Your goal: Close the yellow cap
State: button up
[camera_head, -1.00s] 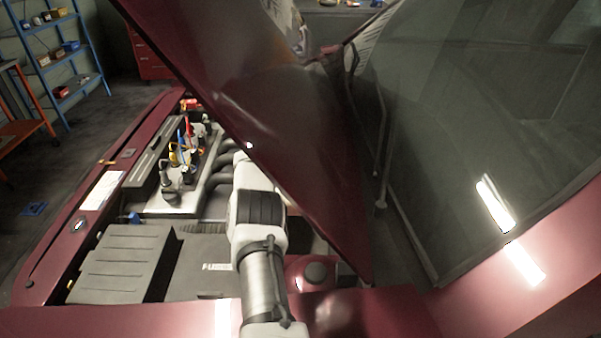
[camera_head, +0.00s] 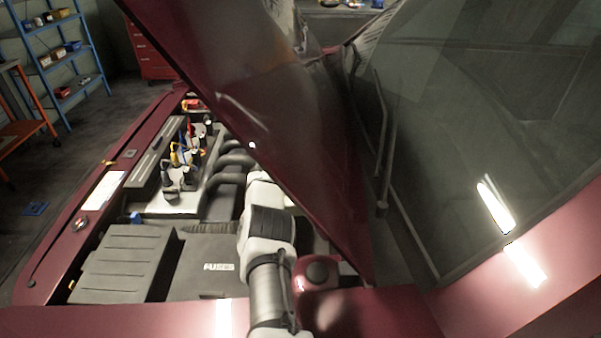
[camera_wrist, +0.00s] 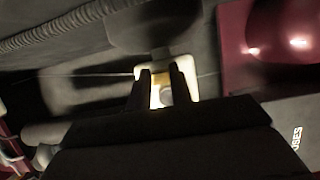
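In the wrist view, my gripper (camera_wrist: 161,70) shows as two dark fingers standing apart with a gap between them. Behind the fingertips is a pale yellow, brightly lit piece (camera_wrist: 188,81) that looks like the yellow cap; it extends to both sides of the fingers. A round pale part (camera_wrist: 166,95) shows in the gap. I cannot tell whether the fingers touch the piece, or whether the cap is raised or down. In the head view, my gripper and this piece are hidden behind my arm and the raised hood.
The dark red raised hood (camera_head: 270,110) slants close over my arm. A black box (camera_head: 120,262) and a dark cover (camera_head: 205,265) fill the near engine bay. A ribbed hose (camera_wrist: 60,30) crosses the wrist view's upper left.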

grip_shut()
